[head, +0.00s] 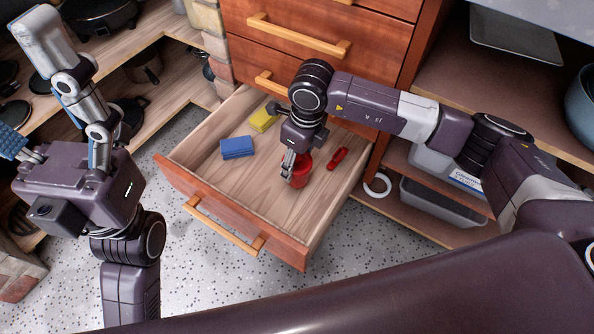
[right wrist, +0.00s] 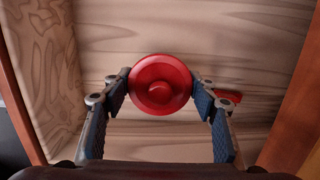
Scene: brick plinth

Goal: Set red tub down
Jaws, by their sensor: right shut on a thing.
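The red tub (head: 302,172) is round with a knobbed lid. It is inside the open wooden drawer (head: 190,160), toward its right side. My right gripper (head: 294,172) points down into the drawer and is shut on the tub. In the right wrist view the tub (right wrist: 160,85) sits between the two fingertips, seen from above. I cannot tell whether its base touches the drawer floor. My left gripper (head: 30,92) is at the left, close to the head camera, its fingers spread and empty.
In the drawer lie a blue block (head: 237,148), a yellow sponge-like block (head: 264,118) and a small red object (head: 338,158) just right of the tub. The drawer's front middle floor is clear. Shelves with pans flank the left; a grey bin (head: 440,203) is at right.

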